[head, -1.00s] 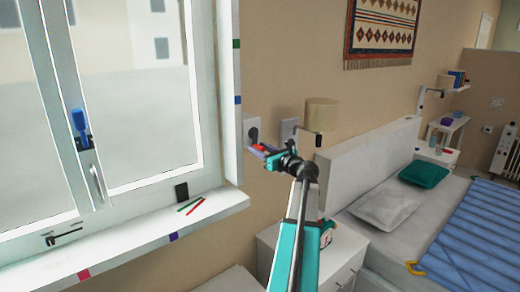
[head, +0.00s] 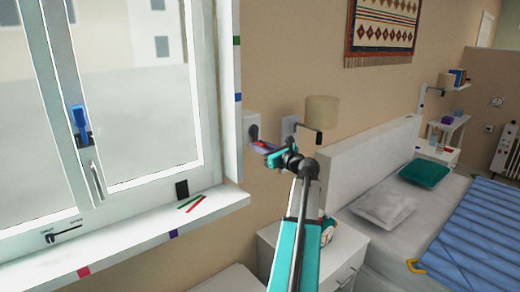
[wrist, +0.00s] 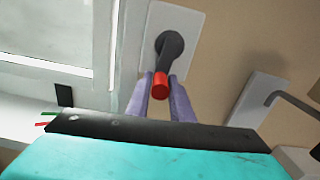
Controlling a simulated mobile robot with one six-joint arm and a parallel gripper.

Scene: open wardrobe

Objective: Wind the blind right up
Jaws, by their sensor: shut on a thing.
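A dark crank (wrist: 172,46) with a red knob (wrist: 159,88) is mounted on a white wall plate (wrist: 188,22), just right of the window. In the head view its plate (head: 248,123) shows beside the window frame. My gripper (wrist: 161,84) has its purple fingers on either side of the red knob and is shut on it. In the head view my gripper (head: 262,147) is at the crank, and the knob is small and partly hidden. The window (head: 150,95) shows clear glass; I cannot make out any blind in front of it.
The window sill (head: 130,240) holds pens (head: 196,205). A lamp (head: 322,111), a white bedside cabinet (head: 345,250) and a bed (head: 400,235) are to the right.

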